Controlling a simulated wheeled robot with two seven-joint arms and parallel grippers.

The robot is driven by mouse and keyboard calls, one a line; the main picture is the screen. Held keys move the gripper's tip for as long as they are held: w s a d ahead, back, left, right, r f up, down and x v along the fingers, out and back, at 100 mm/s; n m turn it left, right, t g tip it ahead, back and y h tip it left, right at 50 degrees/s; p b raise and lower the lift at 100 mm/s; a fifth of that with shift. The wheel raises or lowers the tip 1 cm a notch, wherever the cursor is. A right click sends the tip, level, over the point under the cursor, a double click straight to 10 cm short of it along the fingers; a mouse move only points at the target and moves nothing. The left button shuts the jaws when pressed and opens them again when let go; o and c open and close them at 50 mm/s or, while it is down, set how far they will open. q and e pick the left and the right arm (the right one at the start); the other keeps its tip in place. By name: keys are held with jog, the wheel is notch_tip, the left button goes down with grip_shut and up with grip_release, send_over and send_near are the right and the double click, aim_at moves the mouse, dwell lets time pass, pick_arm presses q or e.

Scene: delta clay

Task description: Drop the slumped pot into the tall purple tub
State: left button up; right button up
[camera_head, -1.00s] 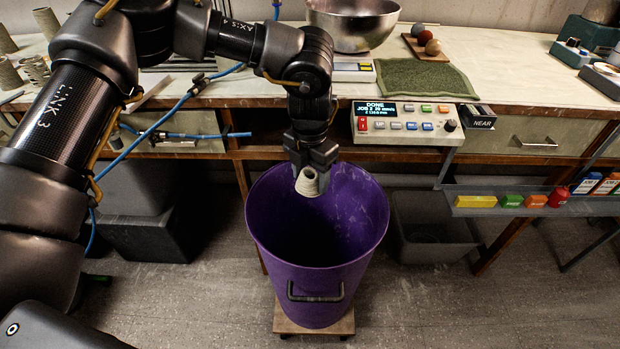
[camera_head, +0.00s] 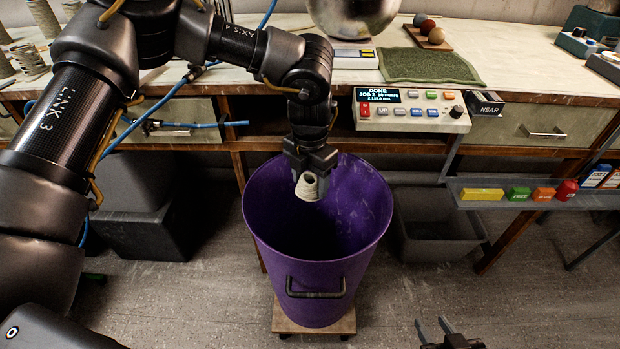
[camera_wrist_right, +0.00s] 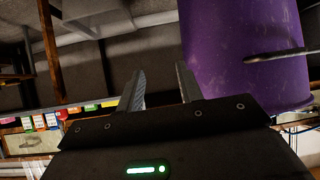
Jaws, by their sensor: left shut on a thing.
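The slumped pot (camera_head: 308,186) is small, pale grey and leaning, with a dark round opening. My left gripper (camera_head: 311,172) is shut on it and holds it over the mouth of the tall purple tub (camera_head: 318,275), near the back of the rim. The tub stands upright and looks empty inside, though its bottom is dark. My right gripper (camera_head: 434,330) shows at the bottom edge of the head view, its fingers apart and empty. In the right wrist view its open fingers (camera_wrist_right: 160,88) point toward the shelf underside, with the purple tub (camera_wrist_right: 245,60) beside them.
The tub stands on a wooden dolly (camera_head: 315,322). A workbench (camera_head: 300,85) runs behind it, with a control panel (camera_head: 410,110) on its front. A grey bin (camera_head: 435,240) is to the right of the tub. A shelf with coloured blocks (camera_head: 540,193) juts out at right.

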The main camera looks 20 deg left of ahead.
pick_arm(q)
jog(key=shift+f+b, duration=0.35)
jog(key=shift+f, duration=0.45)
pick_arm(e)
jog(key=shift+w+a+r+n+t+y, duration=0.15)
jog(key=shift+w+a+r+t+y, duration=0.2)
jog(key=shift+a+r+t, duration=0.25)
jog(key=shift+w+a+r+n+t+y, duration=0.1)
jog(key=shift+w+a+r+t+y, duration=0.1)
jog(key=shift+a+r+t+y, duration=0.45)
jog(key=shift+w+a+r+n+t+y, duration=0.15)
jog(key=shift+w+a+r, duration=0.2)
jog(key=shift+r, duration=0.5)
pick_arm(q)
jog(key=o, duration=1.1)
